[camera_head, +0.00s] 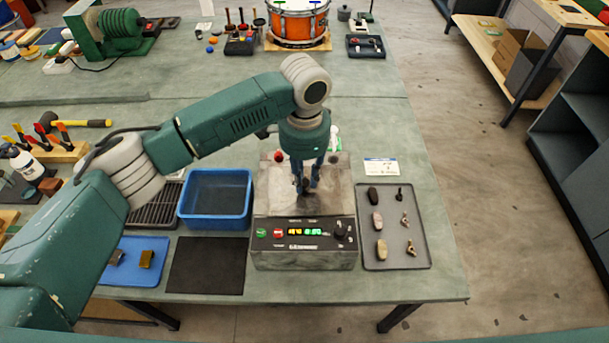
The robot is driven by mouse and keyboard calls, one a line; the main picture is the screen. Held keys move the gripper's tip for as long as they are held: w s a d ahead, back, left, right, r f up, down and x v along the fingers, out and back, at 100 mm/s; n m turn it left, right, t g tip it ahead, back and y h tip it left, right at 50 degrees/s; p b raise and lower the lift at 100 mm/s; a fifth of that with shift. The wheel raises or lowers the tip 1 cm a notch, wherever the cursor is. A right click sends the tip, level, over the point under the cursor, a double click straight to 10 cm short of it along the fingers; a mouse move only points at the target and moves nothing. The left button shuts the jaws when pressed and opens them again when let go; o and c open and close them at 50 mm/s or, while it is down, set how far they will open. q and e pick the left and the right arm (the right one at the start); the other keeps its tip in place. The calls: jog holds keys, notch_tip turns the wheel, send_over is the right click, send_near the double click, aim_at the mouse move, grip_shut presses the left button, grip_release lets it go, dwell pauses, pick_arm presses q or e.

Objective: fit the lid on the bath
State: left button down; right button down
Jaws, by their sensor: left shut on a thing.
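The bath is a grey box (305,255) with a lit green display and buttons on its front, near the table's front edge. A grey metal lid (270,195) lies over its top. My left gripper (307,187) points down over the middle of the lid and is shut on the lid's small dark handle. The fingers partly hide the handle. I cannot tell whether the lid is fully seated or slightly above the rim. My right gripper is not in view.
A blue tub (215,205) and a dark mat (207,265) are left of the bath. A grey tray (395,250) with several small parts is right of it. A white card (381,167) lies behind that tray. An orange drum (297,22) stands at the back.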

aim_at(305, 181)
pick_arm(q)
jog(key=shift+f, duration=0.2)
jog(key=c, duration=1.5)
grip_release()
jog(key=shift+o, duration=0.2)
jog(key=shift+r, duration=0.1)
notch_tip(305, 181, up, 12)
